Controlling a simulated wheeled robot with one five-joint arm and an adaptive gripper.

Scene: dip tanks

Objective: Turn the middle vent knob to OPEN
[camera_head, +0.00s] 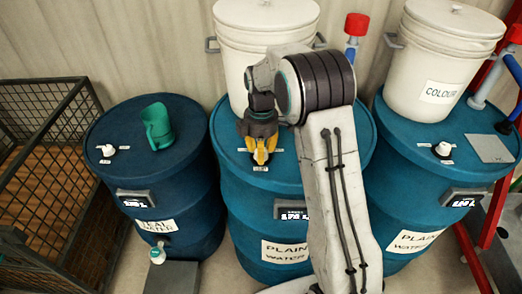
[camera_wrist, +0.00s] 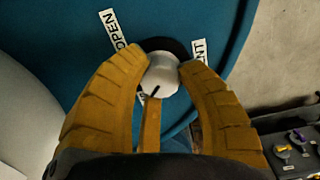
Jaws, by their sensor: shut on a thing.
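The middle drum (camera_head: 235,215) is blue, with "PLAIN WATER" on its front. My gripper (camera_head: 261,160) points down over its lid. A dark pointer mark on the knob faces down in that view, towards a mostly hidden label (camera_wrist: 141,97). The OPEN label (camera_wrist: 113,30) lies to the upper left of the knob, away from the mark. The fingers hide the knob in the head view.
A white tub (camera_head: 240,45) stands behind my gripper on the middle drum. The left drum (camera_head: 185,125) bears a green scoop (camera_head: 157,125) and a white knob (camera_head: 108,150). The right drum (camera_head: 400,150) bears a COLOUR tub (camera_head: 420,60) and another knob (camera_head: 443,149). A wire cage (camera_head: 85,90) stands far left.

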